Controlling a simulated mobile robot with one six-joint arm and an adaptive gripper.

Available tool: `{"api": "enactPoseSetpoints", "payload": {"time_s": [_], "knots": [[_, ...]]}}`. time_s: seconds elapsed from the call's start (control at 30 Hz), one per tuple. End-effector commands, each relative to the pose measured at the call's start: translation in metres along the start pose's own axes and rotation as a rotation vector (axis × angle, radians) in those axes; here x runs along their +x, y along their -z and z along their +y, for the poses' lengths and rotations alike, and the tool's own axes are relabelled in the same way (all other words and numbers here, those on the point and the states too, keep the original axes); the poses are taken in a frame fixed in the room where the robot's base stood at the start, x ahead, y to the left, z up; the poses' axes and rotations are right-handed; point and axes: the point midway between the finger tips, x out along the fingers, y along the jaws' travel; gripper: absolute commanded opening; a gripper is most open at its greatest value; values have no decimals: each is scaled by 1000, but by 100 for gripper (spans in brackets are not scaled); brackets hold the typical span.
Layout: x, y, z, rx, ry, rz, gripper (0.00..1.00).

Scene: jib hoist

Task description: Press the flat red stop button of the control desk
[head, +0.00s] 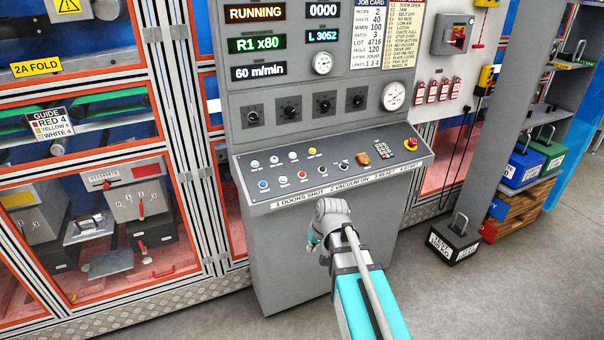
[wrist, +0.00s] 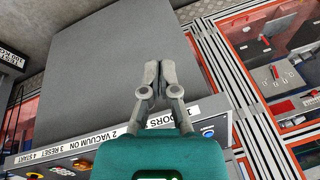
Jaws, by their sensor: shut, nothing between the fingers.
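The control desk (head: 330,150) stands in the middle of the head view, its sloped top carrying two rows of small buttons. In the wrist view my gripper (wrist: 158,72) is shut and empty, against the grey desk front (wrist: 105,75). I cannot make out the red button there.
A red mushroom knob on a yellow base (head: 410,143) sits at the desk's right end, beside a keypad (head: 385,150). A label strip (head: 345,190) runs along the front edge. Caged machinery (head: 90,200) is at left; a black weight (head: 455,240) stands on the floor at right.

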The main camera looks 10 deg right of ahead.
Motion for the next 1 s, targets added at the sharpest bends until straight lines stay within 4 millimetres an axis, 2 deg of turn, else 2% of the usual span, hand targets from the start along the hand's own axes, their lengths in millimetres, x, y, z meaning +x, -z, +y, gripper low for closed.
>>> {"api": "enactPoseSetpoints", "payload": {"time_s": [0.03,0.1,0.4,0.7,0.9,1.0], "knots": [[0,24,-2,8,27,40,0],[-1,48,-6,18,64,97,0],[-13,152,-13,85,205,347,0],[-37,252,-4,191,315,596,0],[-54,301,7,263,360,726,0],[-59,315,12,288,371,766,0]]}}
